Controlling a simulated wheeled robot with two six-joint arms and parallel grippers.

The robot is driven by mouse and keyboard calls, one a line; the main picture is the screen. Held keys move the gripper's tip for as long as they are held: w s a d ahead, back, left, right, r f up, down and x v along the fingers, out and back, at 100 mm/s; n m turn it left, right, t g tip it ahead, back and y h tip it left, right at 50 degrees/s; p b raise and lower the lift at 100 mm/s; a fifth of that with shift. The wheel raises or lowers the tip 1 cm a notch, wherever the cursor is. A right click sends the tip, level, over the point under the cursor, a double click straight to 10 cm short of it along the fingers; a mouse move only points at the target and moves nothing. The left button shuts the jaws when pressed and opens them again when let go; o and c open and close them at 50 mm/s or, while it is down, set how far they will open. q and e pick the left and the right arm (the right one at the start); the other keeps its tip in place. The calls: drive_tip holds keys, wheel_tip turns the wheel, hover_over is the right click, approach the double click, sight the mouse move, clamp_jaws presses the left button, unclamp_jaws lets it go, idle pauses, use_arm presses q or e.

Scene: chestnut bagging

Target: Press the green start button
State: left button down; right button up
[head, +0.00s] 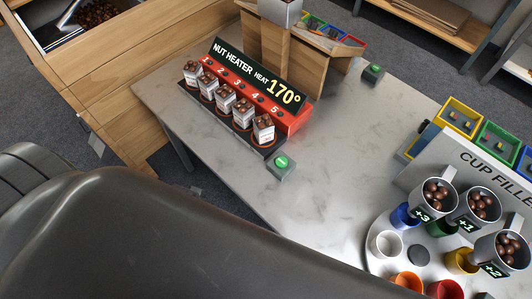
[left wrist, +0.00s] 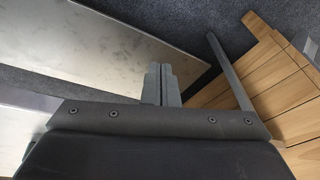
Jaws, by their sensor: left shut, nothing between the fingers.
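A green button (head: 281,162) sits on a small grey box on the table (head: 335,150), just right of the front end of the nut heater in the head view. A second green button (head: 374,69) on a similar dark box stands farther back on the table. My left gripper (left wrist: 161,72) shows in the left wrist view, its two fingers together and empty, over the gap between the pale table and a wooden cabinet. No button shows in that view. The head view does not show its fingers. My right gripper is in neither view.
The nut heater (head: 267,79) holds several chestnut-filled cups in a row. A cup filler (head: 494,166) with chestnut cups and a round tray stands at the right. A wooden cabinet (head: 115,75) borders the table at the left. My dark arm covers the lower left.

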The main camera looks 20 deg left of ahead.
use_arm(q)
drive_tip(key=w+d+r+n+t+h+p, duration=0.1)
drive_tip(key=w+d+r+n+p, duration=0.15)
drive_tip(key=r, duration=0.45)
drive_tip(key=w+d+r+n+h+p, duration=0.1)
drive_tip(key=w+d+r+n+p, duration=0.15)
drive_tip(key=r, duration=0.45)
drive_tip(key=w+d+r+n+t+h, duration=0.2)
drive_tip(key=w+d+r+n+h, duration=0.2)
drive_tip(key=w+d+n, duration=0.8)
drive_tip(key=shift+w+t+h, duration=0.3)
drive_tip(key=shift+w+h, duration=0.6)
drive_tip(key=shift+w, duration=0.8)
drive_tip(key=b, duration=0.7)
hover_over(278, 163)
wheel_tip(278, 163, down, 6)
drive_tip(key=shift+f+b, duration=0.35)
drive_tip(key=shift+b, duration=0.15)
drive_tip(key=shift+f, duration=0.95)
